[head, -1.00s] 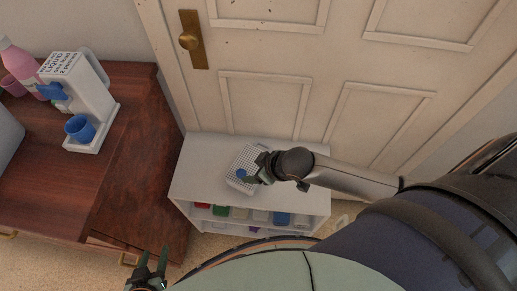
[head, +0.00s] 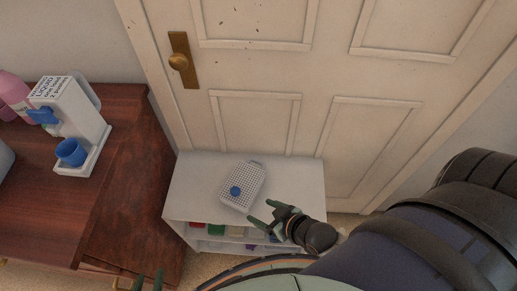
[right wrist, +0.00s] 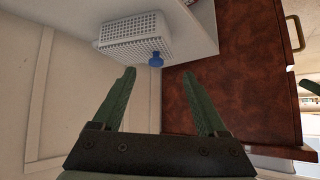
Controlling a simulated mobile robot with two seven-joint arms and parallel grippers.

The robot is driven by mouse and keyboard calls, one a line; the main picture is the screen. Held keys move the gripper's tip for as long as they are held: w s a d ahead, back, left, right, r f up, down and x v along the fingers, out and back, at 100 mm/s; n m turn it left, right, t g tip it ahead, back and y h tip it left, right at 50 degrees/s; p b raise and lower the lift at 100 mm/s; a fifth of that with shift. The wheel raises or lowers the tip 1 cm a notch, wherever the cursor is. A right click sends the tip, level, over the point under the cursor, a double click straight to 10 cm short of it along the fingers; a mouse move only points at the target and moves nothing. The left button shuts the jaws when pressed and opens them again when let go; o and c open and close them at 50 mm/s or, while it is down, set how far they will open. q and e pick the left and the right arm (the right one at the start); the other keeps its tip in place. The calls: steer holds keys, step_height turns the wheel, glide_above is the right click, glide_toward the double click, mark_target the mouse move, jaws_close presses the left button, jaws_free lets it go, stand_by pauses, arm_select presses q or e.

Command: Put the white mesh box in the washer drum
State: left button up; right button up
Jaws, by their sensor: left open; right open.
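The white mesh box (head: 244,183) lies on top of the low white shelf unit, with a blue round knob (head: 235,191) on it. It also shows in the right wrist view (right wrist: 135,38), beyond the fingertips. My right gripper (head: 261,211) is open and empty, just right of and nearer than the box, apart from it. In the right wrist view the green fingers (right wrist: 158,85) are spread, with nothing between them. My left gripper (head: 148,279) is at the bottom edge of the head view, mostly cut off. The washer drum is not in view.
The white shelf unit (head: 291,178) stands against the panelled door (head: 250,75) and holds several coloured items below. A brown wooden dresser (head: 115,210) at left carries a white detergent dispenser (head: 75,112), a blue cup (head: 71,152) and a pink bottle (head: 13,93). The shelf top right of the box is clear.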

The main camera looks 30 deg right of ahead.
mark_target(236, 190)
steer(key=w+d+r+n+g+y+b, duration=0.1)
steer(key=w+d+r+n+g+b, duration=0.1)
steer(key=w+r+n+g+b, duration=0.25)
steer(key=shift+t, duration=0.85)
steer(key=b+x, duration=0.3)
steer(key=x, duration=0.4)
steer(key=shift+w+a+f, duration=0.15)
steer(key=shift+w+f, duration=0.15)
steer(key=shift+f, duration=0.15)
steer(key=b+x, duration=0.1)
steer(key=x, duration=0.2)
steer(key=shift+w+f, duration=0.2)
steer(key=shift+w, duration=0.1)
steer(key=shift+w+a+f, duration=0.2)
steer(key=shift+f, duration=0.15)
jaws_close()
steer(key=shift+w, duration=0.1)
